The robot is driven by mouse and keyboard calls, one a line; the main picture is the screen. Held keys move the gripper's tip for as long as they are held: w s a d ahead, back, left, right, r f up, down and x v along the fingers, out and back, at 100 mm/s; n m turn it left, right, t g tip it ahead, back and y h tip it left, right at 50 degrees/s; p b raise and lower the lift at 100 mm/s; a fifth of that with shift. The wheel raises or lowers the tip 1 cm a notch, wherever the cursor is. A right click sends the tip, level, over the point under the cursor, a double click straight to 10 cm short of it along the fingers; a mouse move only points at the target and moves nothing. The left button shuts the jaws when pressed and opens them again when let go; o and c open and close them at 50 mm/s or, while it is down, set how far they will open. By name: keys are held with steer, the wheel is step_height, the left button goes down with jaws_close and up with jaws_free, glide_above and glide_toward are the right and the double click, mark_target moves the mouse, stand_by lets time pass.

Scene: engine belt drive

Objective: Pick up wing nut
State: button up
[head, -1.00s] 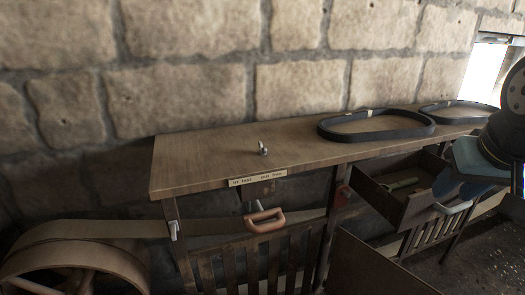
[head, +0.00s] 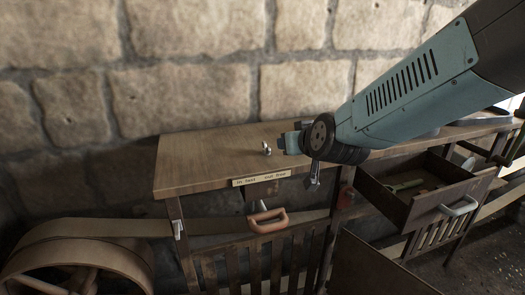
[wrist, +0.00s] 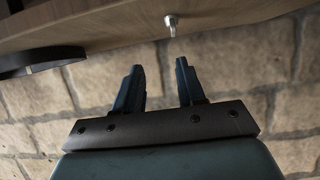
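The wing nut (head: 266,149) is a small silvery metal piece standing on the wooden bench top (head: 205,165), towards its left part. It also shows in the wrist view (wrist: 171,21), at the top, ahead of the fingertips. My gripper (head: 292,141) is just to the right of the wing nut in the head view, apart from it. In the wrist view my gripper (wrist: 158,76) has its two dark fingers spread with an empty gap between them. The wing nut lies beyond that gap, slightly right of its middle.
A labelled strip (head: 262,178) runs along the bench's front edge, above an orange handle (head: 267,221). An open drawer (head: 425,205) juts out at the right. A black belt (wrist: 40,61) lies on the bench in the wrist view. A stone wall (head: 190,60) stands behind.

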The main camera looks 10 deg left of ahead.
mark_target(265, 144)
steer(key=shift+y, duration=0.3)
steer(key=x, duration=0.3)
steer(key=a+x, duration=0.1)
steer(key=x, duration=0.2)
steer(key=s+x, duration=0.1)
steer(key=x, duration=0.3)
steer(key=shift+a+r, duration=0.1)
steer(key=shift+a, duration=0.25)
steer(key=shift+f+x, duration=0.25)
steer(key=shift+x, duration=1.65)
steer(key=shift+w+a+f, duration=0.3)
steer(key=shift+w+a, duration=0.1)
steer(key=shift+w, duration=0.15)
steer(key=shift+c, duration=0.2)
jaws_close()
